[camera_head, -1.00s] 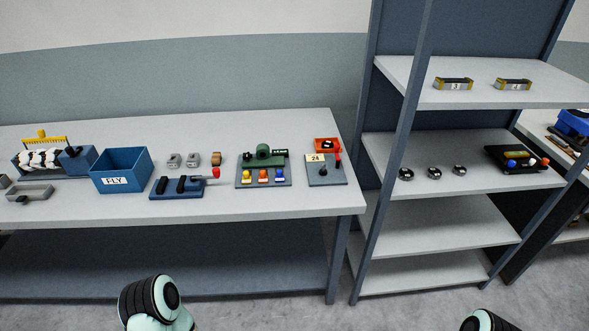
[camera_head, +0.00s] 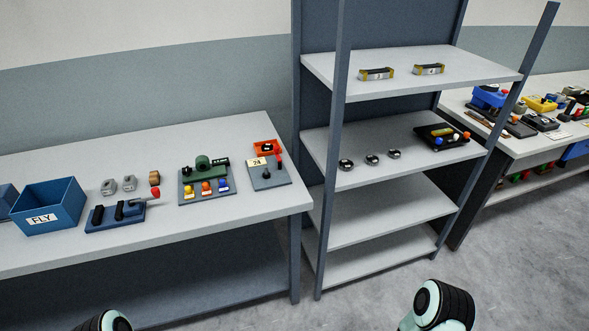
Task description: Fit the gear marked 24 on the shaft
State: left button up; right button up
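A grey plate (camera_head: 269,178) on the right end of the near table carries a label reading 24 (camera_head: 257,162), a dark upright post with a red top (camera_head: 279,160) and a dark knob. The post may be the shaft. Three small round metal pieces, a left one (camera_head: 345,165), a middle one (camera_head: 372,160) and a right one (camera_head: 393,154), sit on the middle shelf; they may be gears, but no marks are readable. Neither gripper is in view; only parts of my arms show at the bottom edge.
The rack (camera_head: 335,205) has a dark tray (camera_head: 441,137) and two numbered pieces above. Another cluttered table (camera_head: 520,145) is at right.

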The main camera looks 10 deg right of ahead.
aim_at(345, 164)
jog(key=l+u, duration=0.15)
jog(key=u, duration=0.25)
jog(key=l+u, duration=0.2)
jog(key=u, duration=0.25)
jog(key=l+u, duration=0.25)
jog(key=l, duration=0.25)
jog(key=k+l+u, duration=0.1)
jog(key=l+u, duration=0.15)
jog(key=l, duration=0.3)
